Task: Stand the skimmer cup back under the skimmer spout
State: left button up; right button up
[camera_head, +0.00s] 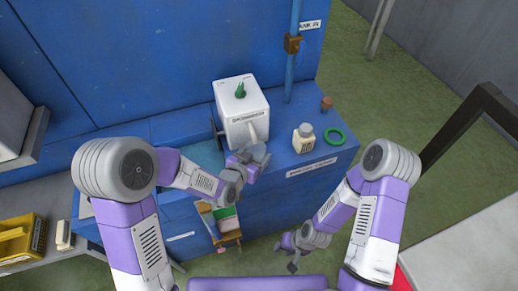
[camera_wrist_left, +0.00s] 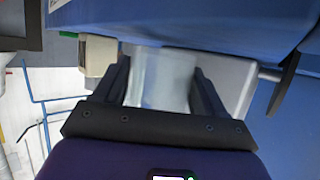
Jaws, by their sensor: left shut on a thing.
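The skimmer (camera_head: 241,98) is a white box with a label and a green piece on top, standing on the blue bench. Its pale spout (camera_head: 252,131) shows on the front face, just above my left gripper (camera_head: 256,157). The left gripper is shut on the skimmer cup (camera_head: 260,153), a clear, greyish vessel. In the left wrist view the cup (camera_wrist_left: 162,77) stands between the two dark fingers, with a grey box wall behind it. Whether the cup touches the bench or lies exactly below the spout is hidden. My right gripper (camera_head: 287,254) is low, empty and apart from the bench, its fingers seemingly spread.
A blue pipe (camera_head: 293,60) rises behind. A coloured rack (camera_head: 225,221) hangs at the bench front. A yellow bin (camera_head: 22,238) is at far left.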

pick_arm(q)
jog(key=shift+w+f, duration=0.4)
jog(key=shift+s+r, duration=0.1)
jog(key=shift+s, duration=0.25)
jog(key=shift+f+b, duration=0.2)
jog(key=shift+b, duration=0.1)
jog(key=o, duration=1)
jog(key=shift+r, duration=0.1)
